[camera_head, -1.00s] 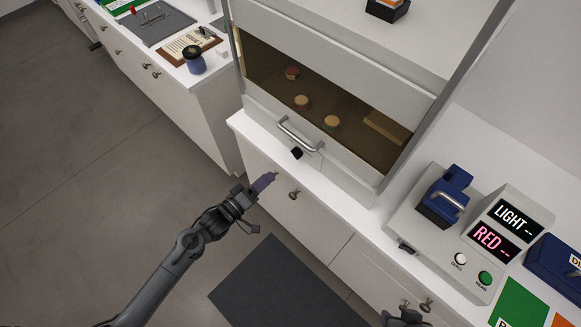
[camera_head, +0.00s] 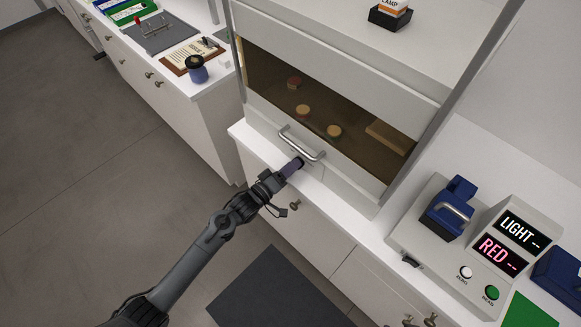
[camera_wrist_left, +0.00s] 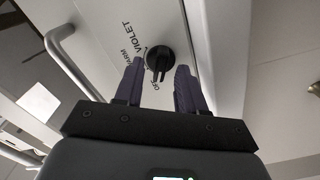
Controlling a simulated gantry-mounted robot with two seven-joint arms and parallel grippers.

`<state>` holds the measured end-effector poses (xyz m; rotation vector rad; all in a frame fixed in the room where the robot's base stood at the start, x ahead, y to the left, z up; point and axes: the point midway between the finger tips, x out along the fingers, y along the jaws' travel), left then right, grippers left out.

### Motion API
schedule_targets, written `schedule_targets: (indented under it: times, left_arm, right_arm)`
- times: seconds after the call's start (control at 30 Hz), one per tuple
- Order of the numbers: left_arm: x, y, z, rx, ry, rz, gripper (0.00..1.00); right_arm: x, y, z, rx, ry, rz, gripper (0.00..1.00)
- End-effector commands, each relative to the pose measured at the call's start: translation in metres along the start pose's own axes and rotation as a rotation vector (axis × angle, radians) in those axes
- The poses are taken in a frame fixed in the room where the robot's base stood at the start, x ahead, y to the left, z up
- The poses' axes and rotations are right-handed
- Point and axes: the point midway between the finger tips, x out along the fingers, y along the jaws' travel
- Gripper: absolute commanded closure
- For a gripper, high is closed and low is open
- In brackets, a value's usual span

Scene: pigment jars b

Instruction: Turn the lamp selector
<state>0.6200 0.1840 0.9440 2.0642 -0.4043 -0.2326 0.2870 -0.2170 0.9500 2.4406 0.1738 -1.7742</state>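The lamp selector is a round black knob (camera_wrist_left: 160,58) on a white panel in the left wrist view. Its raised bar runs roughly up and down. In the head view the left gripper (camera_head: 291,167) points at the cabinet front below the handle and mostly hides the knob. My right gripper is not clearly seen.
A metal handle (camera_head: 301,143) sits just above the gripper on the cabinet front. Several round jars (camera_head: 303,111) stand behind the tinted pane. A device with LIGHT and RED displays (camera_head: 497,254) is at the right. The floor mat (camera_head: 275,295) lies below.

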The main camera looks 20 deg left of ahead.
Motion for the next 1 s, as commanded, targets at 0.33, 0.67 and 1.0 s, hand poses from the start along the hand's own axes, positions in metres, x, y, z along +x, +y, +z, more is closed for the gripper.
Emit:
schedule_targets:
  times: [0.33, 0.67, 1.0]
  left_arm:
    - [0.002, -0.0001, 0.0004, 0.0, 0.0, 0.0, 0.64]
    - [0.0019, 0.0, 0.0004, -0.001, 0.0, 0.0, 1.0]
    - [0.0018, 0.0005, 0.0, 0.042, 0.0, 0.0, 1.0]
  right_arm:
    - [0.0005, 0.0005, 0.0004, -0.002, -0.001, 0.002, 0.57]
    - [0.0007, 0.0024, 0.001, -0.01, -0.003, 0.008, 0.57]
    - [-0.0007, 0.002, 0.0004, -0.008, -0.003, 0.006, 0.57]
